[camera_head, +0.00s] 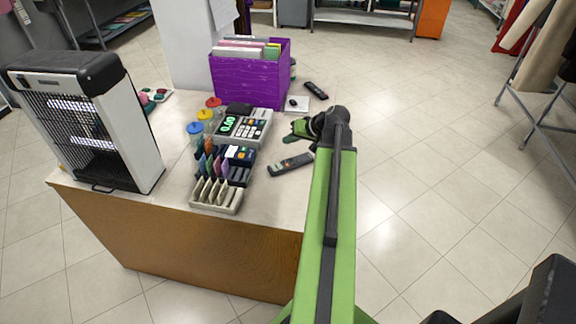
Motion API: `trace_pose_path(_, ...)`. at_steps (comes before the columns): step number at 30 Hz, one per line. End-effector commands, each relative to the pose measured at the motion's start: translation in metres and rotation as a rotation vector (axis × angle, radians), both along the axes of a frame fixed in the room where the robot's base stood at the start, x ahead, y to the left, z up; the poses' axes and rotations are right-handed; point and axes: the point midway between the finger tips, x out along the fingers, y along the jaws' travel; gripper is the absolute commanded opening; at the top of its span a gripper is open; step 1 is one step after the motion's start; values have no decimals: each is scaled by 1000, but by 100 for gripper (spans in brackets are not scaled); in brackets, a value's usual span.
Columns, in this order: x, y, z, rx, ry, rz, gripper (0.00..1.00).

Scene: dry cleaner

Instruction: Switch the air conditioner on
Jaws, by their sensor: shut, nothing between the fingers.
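No air conditioner shows in the head view. A grey remote control (291,164) with a small screen and buttons lies on the counter's right side. A black remote control (316,90) lies farther back, beside the purple box. I cannot tell which of them belongs to an air conditioner. My gripper (290,136), green and black, is shut and empty. It appears over the counter's right edge, just behind the grey remote and in front of the black one. My green arm hides part of the gripper and the counter edge. I cannot tell its height above the counter.
The counter (180,179) holds an insect-killer lamp (85,115), a purple file box (250,75), a cash register (243,125), a card terminal (238,155), a slotted holder (216,195) and several coloured-lid jars (205,115). Tiled floor lies open to the right. A garment rack (530,100) stands there.

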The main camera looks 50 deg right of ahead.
Motion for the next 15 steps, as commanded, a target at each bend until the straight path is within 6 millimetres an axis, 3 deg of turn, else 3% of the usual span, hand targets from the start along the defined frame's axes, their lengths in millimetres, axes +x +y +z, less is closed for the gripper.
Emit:
trace_pose_path(10,1,1,-2,0,0,2,0)
trace_pose_path(15,1,1,-13,1,1,2,0)
